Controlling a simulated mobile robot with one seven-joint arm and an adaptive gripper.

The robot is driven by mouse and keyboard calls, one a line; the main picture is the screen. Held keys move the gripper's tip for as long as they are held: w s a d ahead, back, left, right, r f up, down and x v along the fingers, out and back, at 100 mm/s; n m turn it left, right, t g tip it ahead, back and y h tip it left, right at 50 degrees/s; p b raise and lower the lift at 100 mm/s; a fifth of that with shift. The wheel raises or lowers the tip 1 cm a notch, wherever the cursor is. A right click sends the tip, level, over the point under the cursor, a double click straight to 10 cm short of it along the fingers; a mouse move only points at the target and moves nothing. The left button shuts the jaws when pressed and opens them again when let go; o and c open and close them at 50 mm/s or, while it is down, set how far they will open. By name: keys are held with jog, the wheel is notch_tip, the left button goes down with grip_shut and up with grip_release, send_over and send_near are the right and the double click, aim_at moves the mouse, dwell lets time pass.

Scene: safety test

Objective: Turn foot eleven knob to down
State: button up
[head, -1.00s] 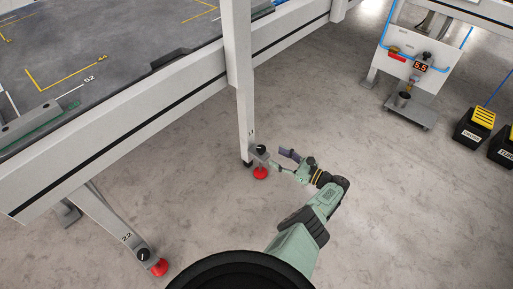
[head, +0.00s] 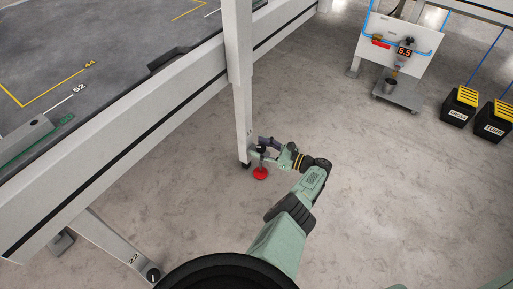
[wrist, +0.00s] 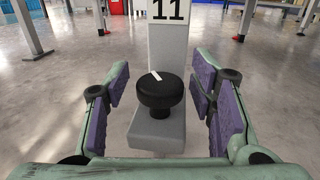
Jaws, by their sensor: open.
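The foot eleven knob (wrist: 158,92) is a round black knob with a white pointer line on top, in the middle of the wrist view. It sits on a grey block (wrist: 157,131) in front of a leg marked 11 (wrist: 168,40). The pointer slants toward the upper left. My gripper (wrist: 161,100) is open, with its purple-padded fingers on either side of the knob, apart from it. In the head view my gripper (head: 265,147) is at the foot of the leg, largely covering the knob. A red disc (head: 260,173) shows below it.
The table's long white beam (head: 120,130) runs above and to the left. Another leg marked 22 (head: 118,248) stands at lower left. A panel reading 5.5 (head: 398,52) and black-and-yellow bins (head: 459,106) stand at upper right. The floor between is clear.

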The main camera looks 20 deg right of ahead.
jog(key=c, duration=1.1)
jog(key=shift+r+p, duration=0.1)
jog(key=shift+p, duration=0.35)
jog(key=shift+r+m+p, duration=0.1)
jog(key=shift+m+p, duration=0.2)
jog(key=shift+p, duration=0.15)
jog(key=t+h+p, duration=0.1)
jog(key=p, duration=0.1)
jog(key=m+t+h+p, duration=0.1)
jog(key=p, duration=0.1)
jog(key=shift+a+r+m+h, duration=0.1)
jog(key=shift+r+m+h, duration=0.1)
jog(key=shift+m+h, duration=0.1)
jog(key=m+t+h+p, duration=0.2)
jog(key=h+p, duration=0.1)
jog(key=p, duration=0.1)
jog(key=shift+f+m+h, duration=0.15)
jog(key=shift+m+h, duration=0.15)
jog(key=shift+f+m+t+h+p, duration=0.15)
jog(key=shift+m+t+h+p, duration=0.35)
jog(key=shift+h+p, duration=0.45)
jog(key=shift+h, duration=0.25)
